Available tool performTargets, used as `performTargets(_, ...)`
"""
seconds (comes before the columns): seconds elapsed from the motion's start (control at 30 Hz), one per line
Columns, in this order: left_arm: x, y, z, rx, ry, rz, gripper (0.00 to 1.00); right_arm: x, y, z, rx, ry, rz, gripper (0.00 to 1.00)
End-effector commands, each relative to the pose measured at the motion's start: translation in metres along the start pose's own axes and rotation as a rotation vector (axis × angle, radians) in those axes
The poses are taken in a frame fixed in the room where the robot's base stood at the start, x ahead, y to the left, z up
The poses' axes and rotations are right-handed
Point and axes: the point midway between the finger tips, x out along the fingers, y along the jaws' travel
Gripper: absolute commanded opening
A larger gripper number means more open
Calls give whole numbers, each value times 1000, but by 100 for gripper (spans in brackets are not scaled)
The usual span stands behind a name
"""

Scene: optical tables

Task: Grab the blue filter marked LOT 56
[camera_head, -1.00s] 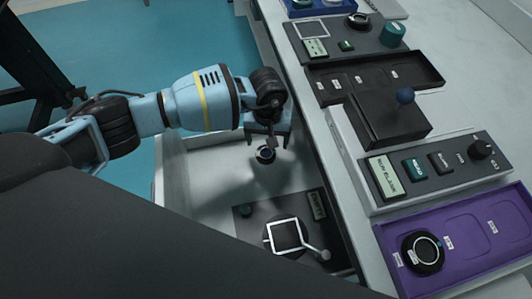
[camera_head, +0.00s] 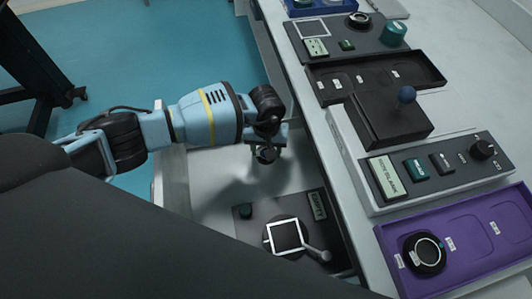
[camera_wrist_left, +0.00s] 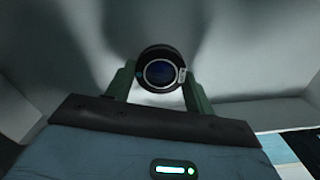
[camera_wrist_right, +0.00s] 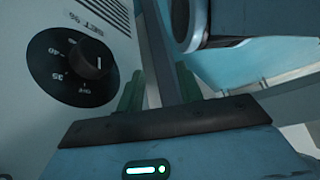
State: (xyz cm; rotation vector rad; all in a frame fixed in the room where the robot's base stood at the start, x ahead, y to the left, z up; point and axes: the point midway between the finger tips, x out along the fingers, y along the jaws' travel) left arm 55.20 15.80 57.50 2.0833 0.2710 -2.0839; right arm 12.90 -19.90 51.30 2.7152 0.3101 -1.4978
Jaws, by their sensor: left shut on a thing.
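A round filter with a black rim and dark blue glass (camera_wrist_left: 160,72) sits between the fingers of my left gripper (camera_wrist_left: 159,84). A small pale tag is on its rim; I cannot read its lot mark. In the head view, my left gripper (camera_head: 268,143) is over the open drawer, and the filter (camera_head: 266,156) shows dark just below its fingers. I cannot tell whether it touches the drawer floor. My right gripper (camera_wrist_right: 160,88) shows only in its own wrist view, with its fingers apart and nothing seen between them.
The drawer (camera_head: 210,205) also holds a panel with a white square frame (camera_head: 285,237). On the table are a purple tray (camera_head: 468,272) with a black ring (camera_head: 425,253), a device with a display (camera_head: 387,178), and a dark tray (camera_head: 425,70). A dial (camera_wrist_right: 72,69) is close to my right gripper.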

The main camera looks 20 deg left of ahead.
Motion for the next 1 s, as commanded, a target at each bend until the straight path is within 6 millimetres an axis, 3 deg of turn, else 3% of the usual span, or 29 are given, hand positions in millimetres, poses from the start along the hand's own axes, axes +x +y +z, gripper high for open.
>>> performTargets(0.43, -6, 0, -1, 1, 1, 1, 29, 0, 0, -1, 0, 2, 0, 36)
performTargets(0.67, -34, 0, -2, 1, 5, 2, 29, -2, 0, -3, 0, 4, 0, 36)
performTargets(1.0, -41, -34, 43, 2, 0, -1, 29, -8, -1, -5, 2, 4, 0, 36)
